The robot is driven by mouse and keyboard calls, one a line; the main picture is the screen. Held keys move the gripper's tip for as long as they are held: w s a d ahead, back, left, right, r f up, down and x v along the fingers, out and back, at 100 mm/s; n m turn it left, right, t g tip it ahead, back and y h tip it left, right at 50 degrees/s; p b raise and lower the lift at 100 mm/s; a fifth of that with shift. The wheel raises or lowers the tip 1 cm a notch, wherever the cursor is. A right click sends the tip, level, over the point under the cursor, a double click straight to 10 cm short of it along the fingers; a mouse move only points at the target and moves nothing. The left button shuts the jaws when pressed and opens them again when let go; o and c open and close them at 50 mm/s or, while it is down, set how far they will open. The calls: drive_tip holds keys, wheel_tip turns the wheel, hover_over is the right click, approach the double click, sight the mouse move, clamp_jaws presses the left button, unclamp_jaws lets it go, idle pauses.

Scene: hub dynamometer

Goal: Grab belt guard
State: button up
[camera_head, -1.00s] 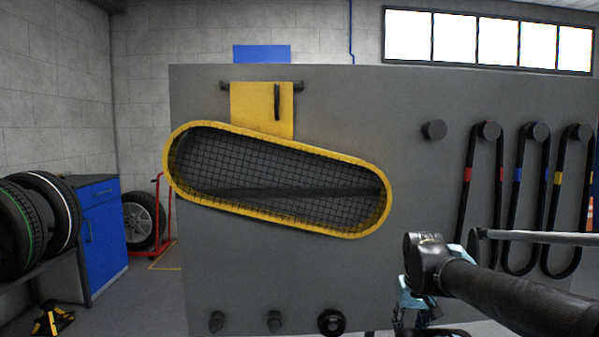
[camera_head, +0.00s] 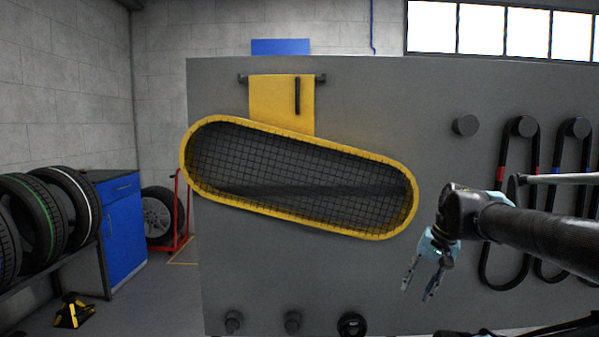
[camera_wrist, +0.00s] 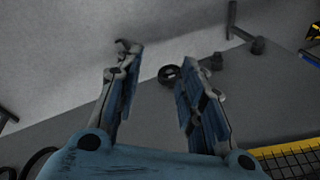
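The belt guard (camera_head: 300,228) is a yellow-rimmed, slanted oval with dark mesh, on the front of a grey panel. A yellow plate (camera_head: 275,100) with a black handle (camera_head: 297,96) joins its top and hangs on a dark bar. A dark belt shows behind the mesh. In the wrist view a corner of the yellow rim and mesh (camera_wrist: 290,158) shows at lower right. My gripper (camera_head: 418,292) is open and empty, pointing down, right of and below the guard's right end. Its two spread fingers also show in the wrist view (camera_wrist: 160,85), touching nothing.
The grey panel (camera_head: 240,270) carries pegs along its bottom, a round black knob (camera_head: 352,325), a peg (camera_head: 466,125) and hanging belts (camera_head: 520,200) at right. Tyres on a rack (camera_head: 80,200), a blue cabinet (camera_head: 122,225) and a red trolley (camera_head: 180,215) stand at left.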

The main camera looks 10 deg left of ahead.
drive_tip(key=w+a+r+m+g+y, duration=0.1)
drive_tip(key=w+a+r+m+y, duration=0.55)
drive_tip(key=r, duration=1.05)
drive_tip(key=w+a+r+m+g+y, duration=0.1)
drive_tip(key=w+a+r+m+y, duration=0.25)
drive_tip(key=w+a+r, duration=1.05)
drive_tip(key=w+a+r+m+g+y, duration=0.15)
drive_tip(key=w+r+m+y, duration=0.45)
drive_tip(key=r, duration=1.5)
drive_tip(key=shift+n+t+h, duration=0.5)
drive_tip(key=shift+n+t, duration=0.05)
drive_tip(key=shift+n, duration=0.15)
drive_tip(key=a, duration=1.2)
drive_tip(key=shift+w, duration=0.15)
drive_tip(key=shift+s+a+f, duration=0.1)
drive_tip(key=shift+s+a, duration=0.05)
drive_tip(key=shift+a, duration=1.15)
drive_tip(key=shift+s+a+f, duration=0.1)
drive_tip(key=shift+a, duration=1.2)
clamp_jaws()
drive_tip(key=shift+r, duration=0.1)
